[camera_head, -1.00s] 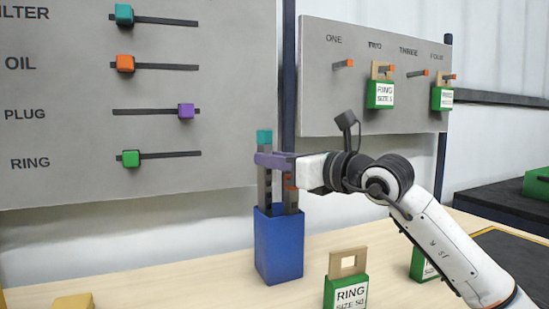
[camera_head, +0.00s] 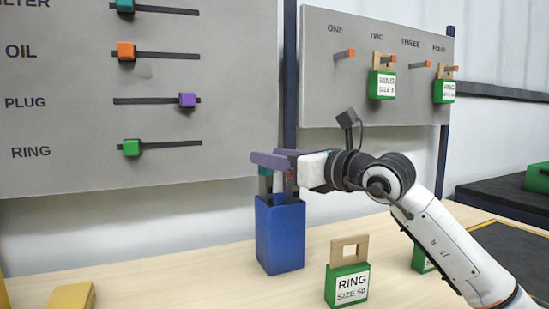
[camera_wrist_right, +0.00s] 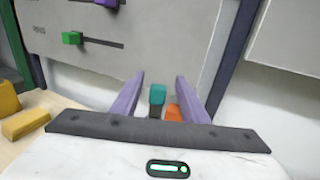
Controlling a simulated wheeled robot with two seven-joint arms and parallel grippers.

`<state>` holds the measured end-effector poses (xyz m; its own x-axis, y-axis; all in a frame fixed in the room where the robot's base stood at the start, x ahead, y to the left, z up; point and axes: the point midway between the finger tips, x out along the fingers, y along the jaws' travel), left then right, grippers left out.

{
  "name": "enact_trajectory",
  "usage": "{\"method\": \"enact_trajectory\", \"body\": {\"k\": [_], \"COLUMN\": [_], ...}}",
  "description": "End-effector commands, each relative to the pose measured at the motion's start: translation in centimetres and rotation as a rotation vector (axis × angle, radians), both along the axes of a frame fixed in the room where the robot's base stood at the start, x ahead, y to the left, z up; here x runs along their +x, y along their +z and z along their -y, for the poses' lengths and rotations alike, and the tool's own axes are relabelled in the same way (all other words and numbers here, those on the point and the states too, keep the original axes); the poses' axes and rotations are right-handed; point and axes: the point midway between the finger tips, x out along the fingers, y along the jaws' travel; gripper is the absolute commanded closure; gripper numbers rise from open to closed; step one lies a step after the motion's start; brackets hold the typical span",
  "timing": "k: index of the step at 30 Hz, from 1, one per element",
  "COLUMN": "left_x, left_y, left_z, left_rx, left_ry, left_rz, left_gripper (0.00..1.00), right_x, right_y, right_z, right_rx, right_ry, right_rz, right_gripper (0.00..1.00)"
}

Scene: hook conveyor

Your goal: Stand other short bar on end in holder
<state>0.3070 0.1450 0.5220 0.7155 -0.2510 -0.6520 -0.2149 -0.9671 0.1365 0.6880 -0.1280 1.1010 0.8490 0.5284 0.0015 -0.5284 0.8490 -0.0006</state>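The blue holder (camera_head: 280,238) stands upright on the table. Two grey bars stand on end in it, and a teal top (camera_head: 265,171) shows on the left one. The wrist view shows the teal-topped bar (camera_wrist_right: 157,97) between my finger tips, with an orange top (camera_wrist_right: 173,113) beside it. My right gripper (camera_head: 274,160) is just above the holder. Its purple fingers are apart on either side of the teal-topped bar, with gaps showing. The lower ends of the bars are hidden inside the holder. My left gripper is in neither view.
A green block labelled RING SIZE 50 (camera_head: 347,287) stands right of the holder, with another green block (camera_head: 421,260) behind my right arm. A yellow block (camera_head: 72,297) lies at front left. A grey slider panel (camera_head: 60,125) and a hook board (camera_head: 350,100) rise behind.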

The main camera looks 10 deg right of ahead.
Motion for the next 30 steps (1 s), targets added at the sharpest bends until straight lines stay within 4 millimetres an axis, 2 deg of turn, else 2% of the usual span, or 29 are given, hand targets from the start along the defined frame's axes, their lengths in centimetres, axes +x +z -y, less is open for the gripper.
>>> {"method": "enact_trajectory", "body": {"k": [5,8,18,21,30], "left_x": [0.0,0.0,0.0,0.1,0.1], "left_y": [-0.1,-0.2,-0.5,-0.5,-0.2], "left_z": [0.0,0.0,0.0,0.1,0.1], "left_rx": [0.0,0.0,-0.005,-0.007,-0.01], "left_ry": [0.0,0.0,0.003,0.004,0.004], "left_rz": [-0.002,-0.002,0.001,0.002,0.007], "left_gripper": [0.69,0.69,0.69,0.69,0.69], "right_x": [-0.2,-1.1,-6.6,-7.7,-8.8], "right_y": [-0.2,-0.2,-0.2,-0.2,-0.1], "right_z": [0.2,0.8,4.2,4.9,5.5], "right_rx": [-0.002,-0.002,-0.004,-0.002,0.0], "right_ry": [-0.001,-0.002,-0.002,-0.002,0.0], "right_rz": [-0.003,-0.002,0.0,-0.001,-0.001], "right_gripper": [0.6,0.6,0.6,0.6,0.6]}}
